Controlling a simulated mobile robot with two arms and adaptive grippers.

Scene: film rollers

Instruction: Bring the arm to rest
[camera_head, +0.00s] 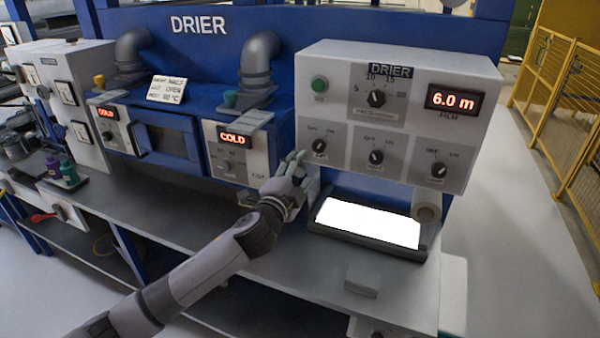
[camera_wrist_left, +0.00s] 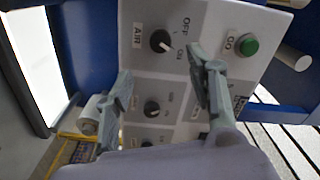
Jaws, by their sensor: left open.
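My left gripper (camera_head: 300,176) is in front of the lower left part of the white drier control panel (camera_head: 412,60). It is open and nothing shows between its fingers. In the left wrist view, the open fingers (camera_wrist_left: 161,64) frame the black AIR knob (camera_wrist_left: 160,41), with OFF and ON marks beside it. The fingers look apart from this knob. The AIR knob (camera_head: 319,146) also shows just right of and above the gripper in the head view. My left arm (camera_head: 205,270) reaches up from the lower left. My right gripper is not in view.
The panel has more knobs (camera_head: 376,98), a green button (camera_head: 319,84) and a red 6.0 m display (camera_head: 453,101). A lit white plate (camera_head: 368,223) lies below. Two displays (camera_head: 234,138) read COLD. The front bench top (camera_head: 270,268) is mostly clear. A yellow fence (camera_head: 565,115) stands right.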

